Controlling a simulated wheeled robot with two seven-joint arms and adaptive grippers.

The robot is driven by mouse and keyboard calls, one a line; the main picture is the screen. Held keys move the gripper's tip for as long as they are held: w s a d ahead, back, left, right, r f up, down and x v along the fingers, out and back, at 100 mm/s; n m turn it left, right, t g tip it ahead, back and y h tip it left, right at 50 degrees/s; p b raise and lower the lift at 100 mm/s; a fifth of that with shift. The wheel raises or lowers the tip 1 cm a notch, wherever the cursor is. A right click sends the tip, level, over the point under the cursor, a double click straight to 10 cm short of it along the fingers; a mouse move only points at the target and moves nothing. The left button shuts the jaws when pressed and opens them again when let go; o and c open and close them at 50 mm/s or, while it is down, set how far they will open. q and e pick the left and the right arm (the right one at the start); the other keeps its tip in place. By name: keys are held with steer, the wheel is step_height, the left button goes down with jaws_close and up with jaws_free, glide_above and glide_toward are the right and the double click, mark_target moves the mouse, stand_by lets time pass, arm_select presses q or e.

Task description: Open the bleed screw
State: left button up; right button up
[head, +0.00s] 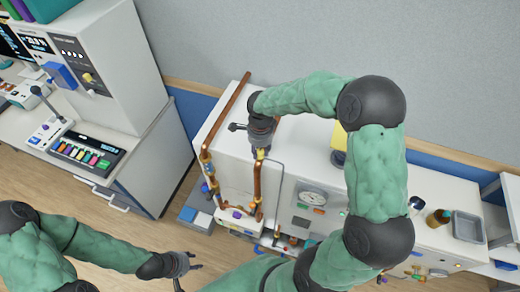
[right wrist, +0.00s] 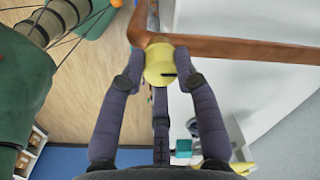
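The bleed screw is a yellow, rounded knob with a dark slot, at the corner of a copper pipe in the right wrist view (right wrist: 160,66). In the head view it is mostly hidden under my right gripper (head: 261,146). My right gripper reaches down over the pipe, and in the right wrist view its dark fingers (right wrist: 160,75) close in around the knob from both sides and below. They appear to touch it. My left gripper (head: 190,271) is low in the head view, away from the pipes, with its fingers spread and empty.
Copper pipes (head: 257,188) run along the white cabinet (head: 228,160). A round gauge (head: 313,198) is on its front. A grey tray (head: 467,227) and small bottles stand on the right. A control desk (head: 110,155) is on the left, with bare floor below it.

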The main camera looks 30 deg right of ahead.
jaws_close()
steer(key=n+b, duration=0.1)
steer(key=n, duration=0.2)
steer(key=shift+f+n+b, duration=0.1)
steer(key=shift+n+b, duration=0.2)
steer(key=shift+n, duration=0.1)
steer(key=n, duration=0.3)
steer(key=shift+n+b, duration=0.3)
steer(key=shift+b, duration=0.1)
steer(key=n, duration=0.4)
steer(key=shift+d, duration=0.1)
steer(key=n, duration=0.5)
steer(key=shift+w, duration=0.1)
steer(key=shift+n, duration=0.5)
